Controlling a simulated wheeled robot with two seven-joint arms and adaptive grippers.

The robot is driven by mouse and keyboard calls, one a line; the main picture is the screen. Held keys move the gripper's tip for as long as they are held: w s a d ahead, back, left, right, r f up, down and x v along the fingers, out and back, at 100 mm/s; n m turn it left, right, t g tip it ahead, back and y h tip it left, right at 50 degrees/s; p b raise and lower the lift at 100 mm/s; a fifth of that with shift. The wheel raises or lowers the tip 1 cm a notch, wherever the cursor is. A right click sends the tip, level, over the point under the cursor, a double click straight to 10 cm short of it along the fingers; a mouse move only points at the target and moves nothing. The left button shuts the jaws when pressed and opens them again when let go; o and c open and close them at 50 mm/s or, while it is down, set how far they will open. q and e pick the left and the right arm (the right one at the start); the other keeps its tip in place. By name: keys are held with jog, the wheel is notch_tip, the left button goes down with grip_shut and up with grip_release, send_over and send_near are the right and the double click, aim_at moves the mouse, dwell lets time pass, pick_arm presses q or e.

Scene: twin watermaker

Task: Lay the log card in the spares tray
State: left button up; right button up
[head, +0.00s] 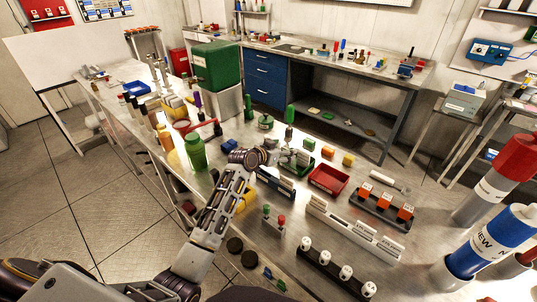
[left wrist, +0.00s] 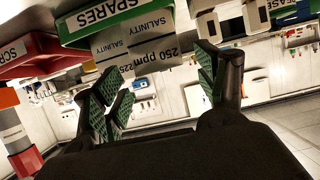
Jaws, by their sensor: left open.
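The green spares tray (head: 303,168) stands on the bench in the head view; its label and front wall (left wrist: 112,20) show at the top of the left wrist view. A pale card printed "SALINITY" and "250 ppm" (left wrist: 165,58) shows right against the tray, with similar print beside it; I cannot tell if that is a second card. My left gripper (head: 287,157) is at the tray. Its fingers (left wrist: 155,85) are open, apart on either side of the card's lower end in the wrist picture. How the card rests in the tray is partly hidden. My right gripper is not in view.
A red tray (head: 329,179) stands just right of the green one, with a rack of orange blocks (head: 383,207) beyond. A white-labelled holder (head: 353,232) is in front.

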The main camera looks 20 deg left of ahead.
pick_arm(q)
jog(key=shift+v, duration=5.2)
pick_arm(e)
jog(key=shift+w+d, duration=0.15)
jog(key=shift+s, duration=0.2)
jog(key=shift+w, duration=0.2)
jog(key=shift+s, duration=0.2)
